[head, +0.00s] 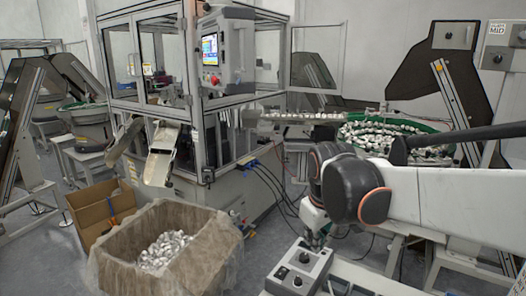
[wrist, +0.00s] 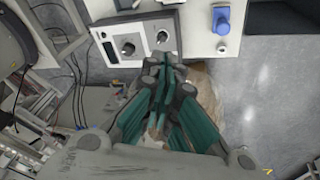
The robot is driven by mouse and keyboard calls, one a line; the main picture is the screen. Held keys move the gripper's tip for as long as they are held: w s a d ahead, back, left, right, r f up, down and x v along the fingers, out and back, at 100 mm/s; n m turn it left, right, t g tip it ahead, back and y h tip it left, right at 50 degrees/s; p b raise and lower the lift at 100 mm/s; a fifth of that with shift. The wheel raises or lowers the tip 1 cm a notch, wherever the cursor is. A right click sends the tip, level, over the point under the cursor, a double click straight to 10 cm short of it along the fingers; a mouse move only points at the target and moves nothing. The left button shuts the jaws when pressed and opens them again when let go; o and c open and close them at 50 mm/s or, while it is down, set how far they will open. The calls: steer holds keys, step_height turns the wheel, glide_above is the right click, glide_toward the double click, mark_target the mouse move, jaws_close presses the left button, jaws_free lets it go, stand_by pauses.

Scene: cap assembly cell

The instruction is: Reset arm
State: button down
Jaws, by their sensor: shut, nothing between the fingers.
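My arm reaches in from the right in the head view and bends down at a dark joint. My gripper (head: 315,238) hangs below that joint, pointing down, just behind a grey control box with dark knobs (head: 298,270). In the wrist view my gripper (wrist: 167,72) shows its teal fingers drawn together, with nothing held between them. The tips lie just below the edge of the control box (wrist: 135,42) in that picture. I cannot tell the exact gap between the fingertips and the box.
A plastic-lined carton (head: 215,238) holding shiny caps stands on the floor at lower left, beside an open cardboard box (head: 92,212). The framed machine (head: 240,190) and a green bowl feeder (head: 425,128) stand behind. A blue object (wrist: 221,20) stands right of the control box.

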steer(key=s+d+f+m+t, duration=0.1)
steer(key=s+d+m+t, duration=0.1)
steer(key=s, duration=0.7)
steer(key=s+d+f+m+t, duration=0.1)
steer(key=s+d+m, duration=0.3)
steer(key=s, duration=0.6)
steer(key=shift+d+m+t, duration=0.4)
steer(key=shift+d, duration=0.35)
steer(key=shift+f, duration=0.1)
stand_by(0.3)
